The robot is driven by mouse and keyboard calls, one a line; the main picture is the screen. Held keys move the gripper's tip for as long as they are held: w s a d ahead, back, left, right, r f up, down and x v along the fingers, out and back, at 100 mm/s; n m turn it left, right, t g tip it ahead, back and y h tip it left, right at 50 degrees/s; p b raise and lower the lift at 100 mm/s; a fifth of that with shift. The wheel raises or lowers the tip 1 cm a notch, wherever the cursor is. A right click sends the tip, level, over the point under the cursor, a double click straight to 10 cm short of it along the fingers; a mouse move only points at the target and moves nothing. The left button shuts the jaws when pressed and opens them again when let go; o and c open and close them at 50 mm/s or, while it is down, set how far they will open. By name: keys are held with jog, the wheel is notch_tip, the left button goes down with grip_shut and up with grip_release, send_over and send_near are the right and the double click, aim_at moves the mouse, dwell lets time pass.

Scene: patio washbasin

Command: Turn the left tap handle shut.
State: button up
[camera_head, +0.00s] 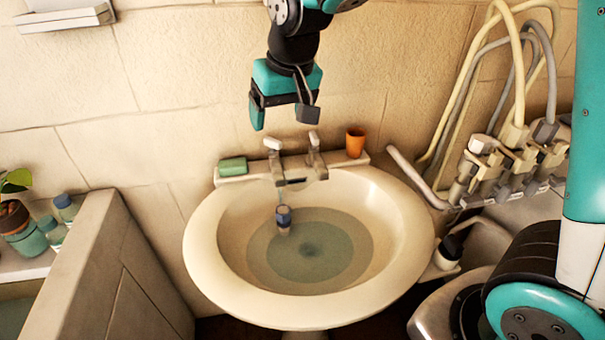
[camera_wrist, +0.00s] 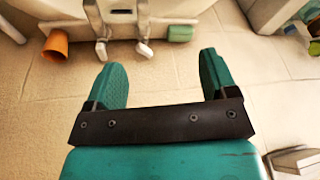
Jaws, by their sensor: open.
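The left tap handle (camera_head: 272,143) is a pale lever at the back rim of the washbasin (camera_head: 205,250). My gripper (camera_head: 283,114) is open and empty, pointing down, and appears above the tap with a gap between. In the wrist view, which is turned about, the left tap handle (camera_wrist: 145,48) lies beyond my open fingers (camera_wrist: 163,72), apart from them.
A green soap bar (camera_head: 233,166) lies left of the tap and an orange cup (camera_head: 356,142) stands right of it, on the back ledge. Hoses and pipe fittings (camera_head: 500,155) fill the right side. A low wall (camera_head: 85,260) stands at left, with bottles (camera_head: 66,208) behind.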

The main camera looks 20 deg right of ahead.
jog(key=s+a+f+n+g+y+b, duration=0.1)
jog(key=s+f+n+b, duration=0.1)
jog(key=s, duration=1.1)
jog(key=shift+a+n+g+y+b, duration=0.3)
jog(key=shift+a+n+g+y, duration=0.1)
jog(key=shift+n, duration=0.3)
